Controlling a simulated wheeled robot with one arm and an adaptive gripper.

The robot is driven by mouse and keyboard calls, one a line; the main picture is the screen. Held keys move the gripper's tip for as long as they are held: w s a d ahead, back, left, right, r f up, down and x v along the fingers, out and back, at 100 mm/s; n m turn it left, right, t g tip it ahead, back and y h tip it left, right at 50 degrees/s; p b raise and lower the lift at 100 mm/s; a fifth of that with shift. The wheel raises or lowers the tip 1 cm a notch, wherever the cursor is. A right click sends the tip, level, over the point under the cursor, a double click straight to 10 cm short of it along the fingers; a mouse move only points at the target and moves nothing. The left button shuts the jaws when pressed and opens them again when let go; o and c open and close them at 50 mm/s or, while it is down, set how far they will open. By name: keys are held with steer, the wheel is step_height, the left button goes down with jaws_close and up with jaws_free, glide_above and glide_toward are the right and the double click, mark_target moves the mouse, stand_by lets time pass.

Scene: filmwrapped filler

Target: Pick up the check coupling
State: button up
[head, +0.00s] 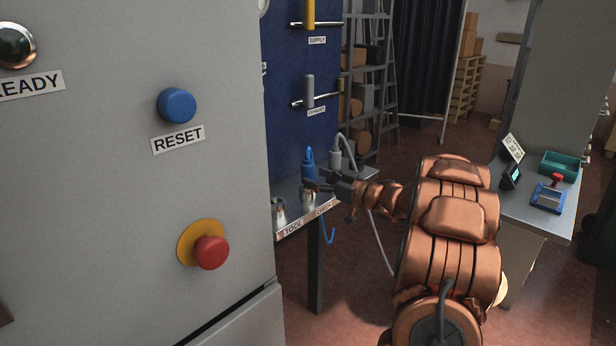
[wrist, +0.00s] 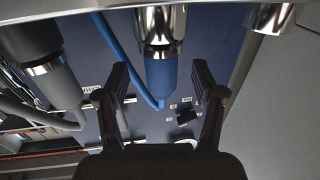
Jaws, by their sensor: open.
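A blue coupling (head: 308,160) stands upright on a silver socket on the metal shelf, above a small label that seems to read CHECK, so I take it for the check coupling. The wrist view, which looks upside down, shows its blue body (wrist: 161,78) and silver collar. A blue hose runs from it. My gripper (head: 318,185) is at the coupling, coming in from the right. In the wrist view my gripper (wrist: 160,85) is open, one finger on each side of the blue body, with visible gaps. Contact is not seen.
A grey coupling (head: 335,158) with a grey hose stands close by; it shows in the wrist view (wrist: 50,70). An empty silver socket (head: 280,211) sits above the TOOL label. A blue panel (head: 285,110) rises behind. A grey cabinet (head: 110,250) stands at left.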

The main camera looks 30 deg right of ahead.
mark_target(313, 178)
steer(key=shift+x, duration=1.85)
steer(key=shift+f, duration=0.1)
jaws_close()
